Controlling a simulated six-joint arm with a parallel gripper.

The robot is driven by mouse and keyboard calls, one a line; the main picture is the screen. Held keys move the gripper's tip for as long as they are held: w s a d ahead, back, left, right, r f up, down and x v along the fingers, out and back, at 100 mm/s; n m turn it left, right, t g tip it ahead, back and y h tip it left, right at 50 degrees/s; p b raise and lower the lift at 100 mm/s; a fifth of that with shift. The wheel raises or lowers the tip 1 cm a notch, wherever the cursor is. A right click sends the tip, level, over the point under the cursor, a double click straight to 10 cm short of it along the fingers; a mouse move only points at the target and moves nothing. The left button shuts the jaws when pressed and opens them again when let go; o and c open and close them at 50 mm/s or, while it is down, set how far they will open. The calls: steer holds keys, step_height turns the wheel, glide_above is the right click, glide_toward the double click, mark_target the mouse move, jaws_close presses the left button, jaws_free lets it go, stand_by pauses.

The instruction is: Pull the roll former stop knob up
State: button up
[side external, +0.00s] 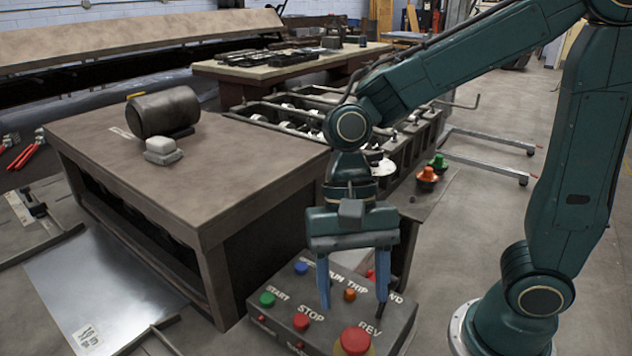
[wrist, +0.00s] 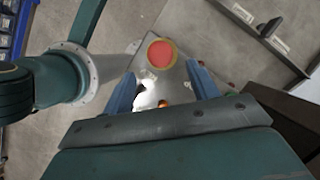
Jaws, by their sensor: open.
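The grey control box (side external: 335,305) stands low in front of the machine, with labelled coloured buttons on its sloped top. A large red mushroom knob (side external: 355,341) with a yellow collar sits at its near edge, below the REV label. It also shows in the wrist view (wrist: 161,53), just beyond the fingertips. A smaller red knob (side external: 301,322) sits below the STOP label. My gripper (side external: 353,306) is open and points down over the box, its blue fingers apart. In the wrist view my gripper (wrist: 161,73) has nothing between its fingers. I cannot tell whether a fingertip touches the box.
Green (side external: 267,299), blue (side external: 301,268) and orange (side external: 349,294) buttons crowd the panel near my fingers. The brown machine table (side external: 200,165) stands close to the left. A metal sheet (side external: 100,285) lies at lower left. Open floor is on the right.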

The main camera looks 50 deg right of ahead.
mark_target(355, 333)
steer(key=shift+x, duration=2.95)
